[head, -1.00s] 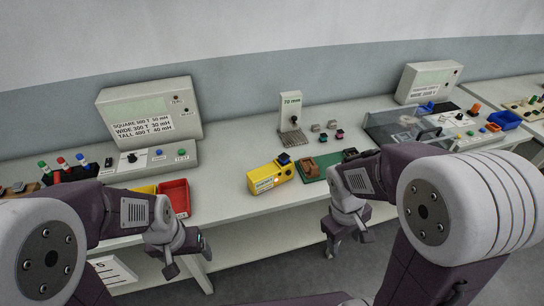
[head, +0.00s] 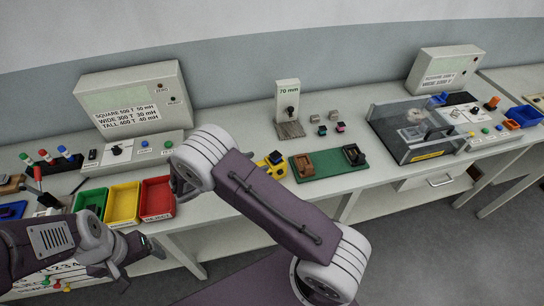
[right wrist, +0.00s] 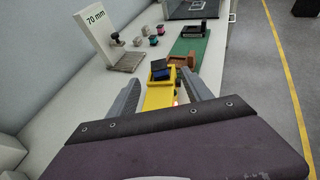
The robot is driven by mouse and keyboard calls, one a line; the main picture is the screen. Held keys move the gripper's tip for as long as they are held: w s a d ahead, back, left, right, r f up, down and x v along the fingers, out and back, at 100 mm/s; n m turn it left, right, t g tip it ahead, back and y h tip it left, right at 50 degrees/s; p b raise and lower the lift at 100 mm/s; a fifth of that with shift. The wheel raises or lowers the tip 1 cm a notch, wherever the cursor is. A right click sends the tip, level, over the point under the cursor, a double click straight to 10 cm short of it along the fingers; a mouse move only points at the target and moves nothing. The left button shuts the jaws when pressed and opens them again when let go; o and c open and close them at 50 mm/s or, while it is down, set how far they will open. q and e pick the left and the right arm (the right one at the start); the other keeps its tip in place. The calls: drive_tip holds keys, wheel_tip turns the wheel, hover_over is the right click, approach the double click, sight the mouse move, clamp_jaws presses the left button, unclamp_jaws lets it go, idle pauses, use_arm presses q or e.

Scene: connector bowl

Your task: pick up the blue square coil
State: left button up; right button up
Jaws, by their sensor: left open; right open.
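A dark blue square coil (head: 275,157) sits on the end of a yellow device (head: 264,163), most of which my right arm hides in the head view. In the right wrist view the blue coil (right wrist: 161,68) stands at the far end of the yellow device (right wrist: 158,97). My right gripper (right wrist: 161,80) is open and empty, its fingers pointing along either side of the yellow device, short of the coil; I cannot tell its height. My left gripper (head: 135,262) is open and empty at the lower left, in front of the table.
A green mat (head: 328,163) with brown and black fixtures lies right of the coil. The 70 mm stand (head: 288,100) is behind, near small coils (head: 322,130). Green, yellow and red bins (head: 157,198) stand left. A clear-covered station (head: 410,130) is at right.

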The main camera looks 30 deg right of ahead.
sight(274, 156)
drive_tip(key=x, duration=0.3)
drive_tip(key=p+x, duration=0.1)
drive_tip(key=shift+w+d+f, duration=0.25)
drive_tip(key=shift+w, duration=0.15)
drive_tip(key=p+x, duration=0.2)
drive_tip(key=x, duration=0.2)
drive_tip(key=shift+s+d+f, duration=0.1)
drive_tip(key=shift+d, duration=0.1)
drive_tip(key=shift+d+f, duration=0.15)
drive_tip(key=shift+f, duration=0.05)
drive_tip(key=shift+r, duration=0.1)
drive_tip(key=c, duration=1.2)
use_arm(q)
drive_tip(key=r, duration=0.3)
drive_tip(key=shift+w+d, duration=0.2)
drive_tip(key=shift+w, duration=0.1)
use_arm(e)
clamp_jaws()
